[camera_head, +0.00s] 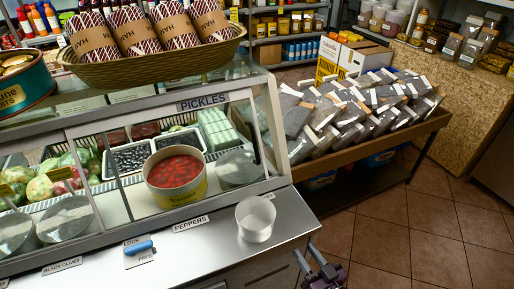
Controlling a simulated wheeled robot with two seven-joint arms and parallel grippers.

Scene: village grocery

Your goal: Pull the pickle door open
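The PICKLES label (205,101) is on the top rail of the slanted glass front of the display case. The framed pane (108,205) below it looks like the pickle door; its glass is clear and I cannot tell exactly how far it is shut. Behind it show a yellow tin of red food (177,178) and trays of dark and green food. My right gripper (308,252) is at the bottom edge, beside the right end of the steel counter, low and apart from the door. Its two fingers look spread, with nothing between them. My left gripper is not in view.
A clear cup (256,219) stands on the steel counter (205,250) in front of the case. A blue item (138,247) lies on a label there. A wicker basket (155,62) sits on top. A wooden stand (375,139) holds packets at right. Tiled floor is free beyond.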

